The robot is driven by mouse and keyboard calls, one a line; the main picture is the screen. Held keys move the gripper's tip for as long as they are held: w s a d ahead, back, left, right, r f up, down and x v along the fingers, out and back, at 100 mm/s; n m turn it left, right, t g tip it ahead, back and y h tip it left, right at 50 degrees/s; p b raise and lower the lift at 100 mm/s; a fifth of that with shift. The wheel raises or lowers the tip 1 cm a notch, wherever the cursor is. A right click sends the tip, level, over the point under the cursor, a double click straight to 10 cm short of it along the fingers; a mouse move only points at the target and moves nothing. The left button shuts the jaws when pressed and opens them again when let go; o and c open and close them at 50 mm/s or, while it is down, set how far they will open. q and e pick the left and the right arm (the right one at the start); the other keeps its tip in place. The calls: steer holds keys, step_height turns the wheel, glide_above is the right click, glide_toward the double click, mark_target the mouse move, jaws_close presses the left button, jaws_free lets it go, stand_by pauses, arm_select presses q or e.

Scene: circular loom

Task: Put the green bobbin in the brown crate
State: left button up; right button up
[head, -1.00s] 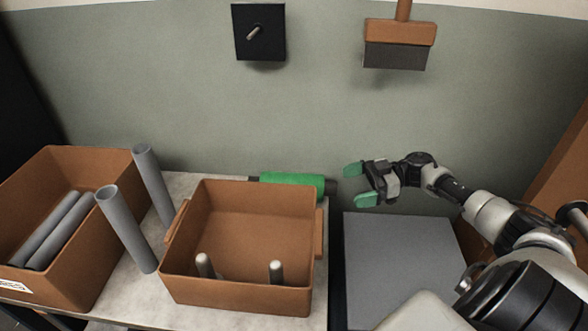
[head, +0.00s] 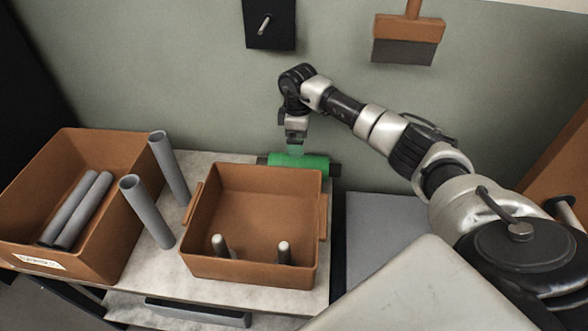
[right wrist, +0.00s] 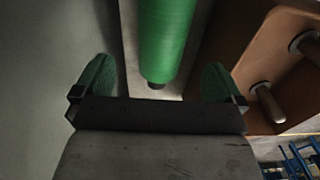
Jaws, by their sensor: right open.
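The green bobbin (head: 312,163) lies on its side on the pale table top, behind the middle brown crate (head: 190,228). In the right wrist view the bobbin (right wrist: 167,40) shows lengthwise between the fingers. My right gripper (head: 295,150) points down over the bobbin's left part and hides some of it. It is open, with its green-padded fingers (right wrist: 158,80) wide apart. I cannot tell whether they touch the bobbin. The middle crate has two light-tipped pegs near its front. My left gripper is not in view.
A second brown crate (head: 40,170) with grey tubes (head: 78,208) stands at the left. Two upright grey tubes (head: 148,212) stand between the crates. A brush (head: 405,40) and a black plate with a peg (head: 270,22) are on the wall. A grey surface (head: 385,235) lies at the right.

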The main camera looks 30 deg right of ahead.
mark_target(299, 165)
steer(key=shift+w+d+f, duration=0.1)
steer(key=shift+w+f, duration=0.05)
steer(key=shift+f, duration=0.15)
steer(key=f, duration=0.3)
steer(key=s+f, duration=0.1)
steer(key=f, duration=0.2)
steer(key=f+b, duration=0.1)
steer(key=f, duration=0.2)
steer(key=shift+s, duration=0.15)
steer(key=shift+f, duration=0.35)
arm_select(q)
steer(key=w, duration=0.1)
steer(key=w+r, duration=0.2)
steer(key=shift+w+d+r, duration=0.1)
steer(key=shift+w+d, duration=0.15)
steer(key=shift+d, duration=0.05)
arm_select(e)
steer(key=shift+c, duration=0.2)
steer(key=shift+r, duration=0.15)
steer(key=c, duration=1.2)
